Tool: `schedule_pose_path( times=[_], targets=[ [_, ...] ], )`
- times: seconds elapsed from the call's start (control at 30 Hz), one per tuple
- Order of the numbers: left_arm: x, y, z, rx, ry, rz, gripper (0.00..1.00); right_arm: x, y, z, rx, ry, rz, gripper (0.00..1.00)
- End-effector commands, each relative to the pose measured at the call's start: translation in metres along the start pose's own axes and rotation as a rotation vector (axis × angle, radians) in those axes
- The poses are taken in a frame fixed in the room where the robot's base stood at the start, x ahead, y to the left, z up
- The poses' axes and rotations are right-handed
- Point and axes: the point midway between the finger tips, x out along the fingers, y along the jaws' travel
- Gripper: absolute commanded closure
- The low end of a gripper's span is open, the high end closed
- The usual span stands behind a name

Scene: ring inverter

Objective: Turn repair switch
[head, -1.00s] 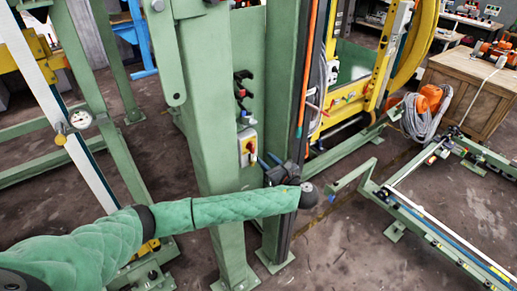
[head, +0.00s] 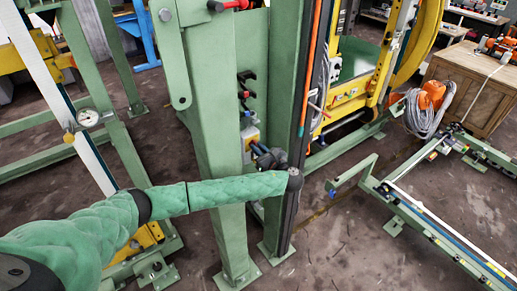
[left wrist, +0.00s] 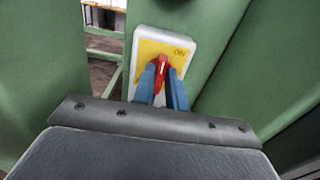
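The repair switch is a red knob (left wrist: 162,70) on a yellow plate in a pale grey box (left wrist: 180,47), marked "ON" at its upper right. The box is fixed to a green post and also shows in the head view (head: 248,135), where my gripper hides most of it. My left gripper (head: 257,150) is at the box. In the left wrist view its blue fingers (left wrist: 162,82) stand apart, one on each side of the knob. Whether they touch it is hard to tell. My right gripper is not in view.
Green posts (head: 205,120) stand close around the switch. Red and black fittings (head: 245,85) are on the panel above it. A dark rail with an orange strip (head: 305,75) runs just right of my gripper. A low green frame (head: 400,205) lies at the right.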

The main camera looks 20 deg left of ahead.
Motion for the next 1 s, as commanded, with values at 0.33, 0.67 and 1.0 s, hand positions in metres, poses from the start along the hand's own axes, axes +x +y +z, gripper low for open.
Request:
schedule_pose_path(
  times=[0.33, 0.67, 1.0],
  targets=[
    [0.000, 0.000, -0.001, -0.011, 0.000, 0.000, 1.00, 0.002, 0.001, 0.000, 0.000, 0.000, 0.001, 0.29],
    [-0.001, 0.001, -0.005, -0.158, 0.003, 0.001, 1.00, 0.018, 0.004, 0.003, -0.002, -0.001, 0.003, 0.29],
    [-0.001, 0.002, -0.005, -0.387, 0.002, 0.001, 1.00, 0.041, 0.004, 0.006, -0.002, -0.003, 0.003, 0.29]
  ],
)
